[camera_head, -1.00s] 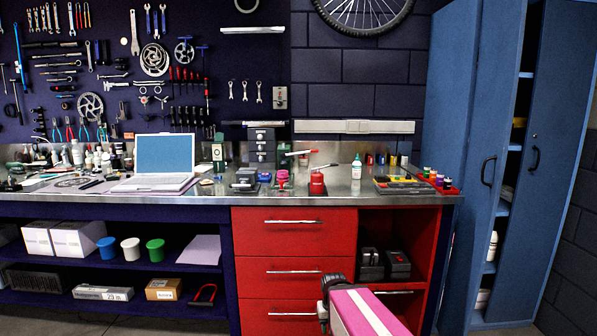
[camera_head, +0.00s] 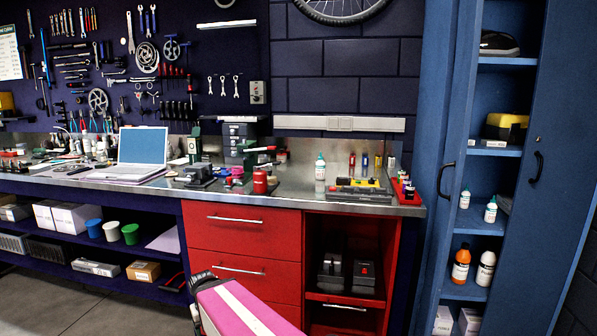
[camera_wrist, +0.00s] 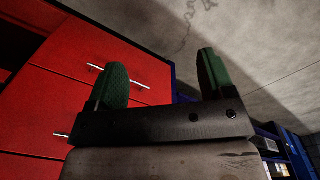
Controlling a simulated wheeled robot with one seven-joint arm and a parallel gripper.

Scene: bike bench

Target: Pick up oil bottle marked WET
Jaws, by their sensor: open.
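No WET marking is readable on any bottle. A white bottle with a teal cap (camera_head: 320,167) stands upright on the bench. In the open blue cabinet, two small white bottles with teal caps stand on one shelf, a left one (camera_head: 465,199) and a right one (camera_head: 490,212). On the shelf below stand an orange bottle (camera_head: 461,264) and a larger white bottle (camera_head: 486,268). My gripper (camera_wrist: 162,64) is open and empty in the wrist view, its green-padded fingers spread, with red drawers to the left and floor beyond. No bottle is near it there.
The steel bench top (camera_head: 285,186) carries a laptop (camera_head: 142,150), a red can (camera_head: 260,183) and a red tray (camera_head: 408,192) at its right end. Red drawers (camera_head: 245,236) are below. The cabinet door (camera_head: 560,190) stands open at right. Floor at lower left is clear.

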